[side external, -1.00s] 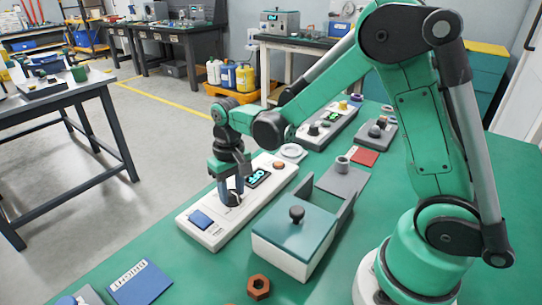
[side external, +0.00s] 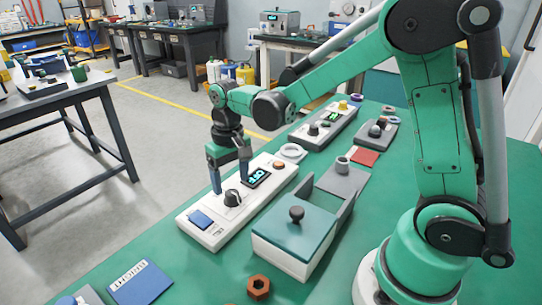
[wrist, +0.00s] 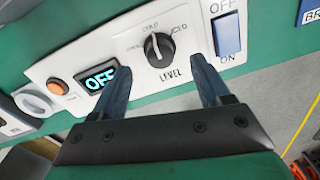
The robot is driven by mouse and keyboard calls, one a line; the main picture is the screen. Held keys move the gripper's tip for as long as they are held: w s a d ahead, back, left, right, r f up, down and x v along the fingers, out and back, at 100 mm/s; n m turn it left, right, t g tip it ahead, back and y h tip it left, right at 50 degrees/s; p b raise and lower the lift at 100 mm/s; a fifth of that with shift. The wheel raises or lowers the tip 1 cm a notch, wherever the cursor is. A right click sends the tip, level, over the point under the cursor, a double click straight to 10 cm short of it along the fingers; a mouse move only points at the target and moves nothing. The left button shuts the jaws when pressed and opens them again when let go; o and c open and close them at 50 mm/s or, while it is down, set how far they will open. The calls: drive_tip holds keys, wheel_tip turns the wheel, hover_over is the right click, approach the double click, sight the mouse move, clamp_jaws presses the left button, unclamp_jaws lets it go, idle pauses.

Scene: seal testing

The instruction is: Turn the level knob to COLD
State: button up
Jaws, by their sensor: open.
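The black level knob (side external: 232,198) stands on a white control panel (side external: 205,233). In the wrist view the knob (wrist: 158,49) sits above the word LEVEL, with COLD printed at its top and smaller labels to either side. Its white pointer mark appears to aim up toward COLD. My gripper (side external: 230,185) is open and empty, raised just above the knob. In the wrist view my gripper (wrist: 160,78) has its two blue fingers spread wide, apart from the knob.
The panel also carries a display (wrist: 101,79) reading OFF, a blue OFF/ON rocker switch (wrist: 227,34) and an orange button (wrist: 57,86). A teal-lidded box (side external: 295,225) stands right of the panel.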

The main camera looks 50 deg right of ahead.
sight(234, 192)
drive_tip(key=shift+r, duration=1.25)
drive_tip(key=shift+s+r, duration=0.15)
drive_tip(key=shift+r, duration=0.1)
drive_tip(key=s+r+n+t, duration=0.2)
drive_tip(key=s+r+t, duration=0.2)
drive_tip(key=s+t, duration=0.3)
drive_tip(key=shift+s, duration=0.55)
